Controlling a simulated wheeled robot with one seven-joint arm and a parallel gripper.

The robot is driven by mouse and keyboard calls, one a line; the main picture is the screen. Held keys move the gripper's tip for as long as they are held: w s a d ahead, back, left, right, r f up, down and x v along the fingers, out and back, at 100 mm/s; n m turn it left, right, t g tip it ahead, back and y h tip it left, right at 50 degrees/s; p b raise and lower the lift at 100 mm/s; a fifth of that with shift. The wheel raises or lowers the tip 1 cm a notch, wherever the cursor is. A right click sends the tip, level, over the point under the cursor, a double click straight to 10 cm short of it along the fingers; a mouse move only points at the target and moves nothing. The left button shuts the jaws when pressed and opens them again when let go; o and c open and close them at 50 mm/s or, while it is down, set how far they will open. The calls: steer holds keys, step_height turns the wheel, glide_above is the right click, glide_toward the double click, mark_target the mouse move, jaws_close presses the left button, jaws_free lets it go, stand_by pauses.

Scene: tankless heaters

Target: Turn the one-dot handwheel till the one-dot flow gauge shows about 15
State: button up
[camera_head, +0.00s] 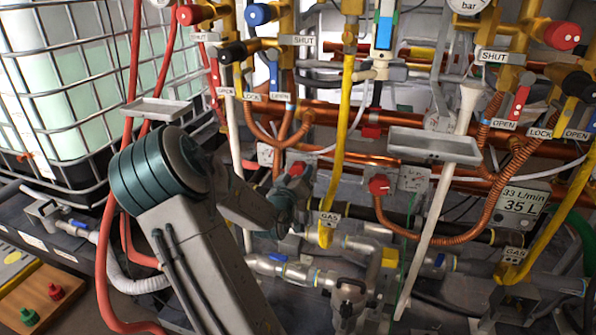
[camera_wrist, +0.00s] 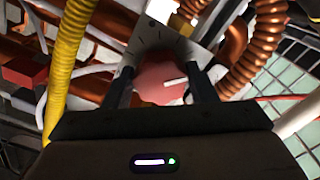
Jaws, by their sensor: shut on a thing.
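A red handwheel (camera_wrist: 162,82) with a white pointer line sits between the fingers of my gripper (camera_wrist: 160,78) in the wrist view. The fingers are shut on its two sides. A pale plate (camera_wrist: 160,38) with small dark marks is behind it; I cannot count its dots surely. In the head view my gripper (camera_head: 294,184) is at the left red handwheel (camera_head: 297,168), which it partly hides. A second red handwheel (camera_head: 379,184) is to the right, apart from my gripper.
Copper pipes and yellow gas hoses (camera_head: 343,130) surround my gripper closely. A grey shelf (camera_head: 435,146) juts out at right, with a white pipe (camera_head: 432,225) beside it. A caged white tank (camera_head: 75,85) stands at left. Little free room is near the handwheel.

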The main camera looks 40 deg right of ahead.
steer(key=shift+n+p, duration=0.55)
steer(key=shift+n, duration=0.45)
steer(key=o, duration=0.7)
steer(key=p+v, duration=1.3)
steer(key=shift+s+a, duration=0.25)
steer(key=shift+a, duration=0.05)
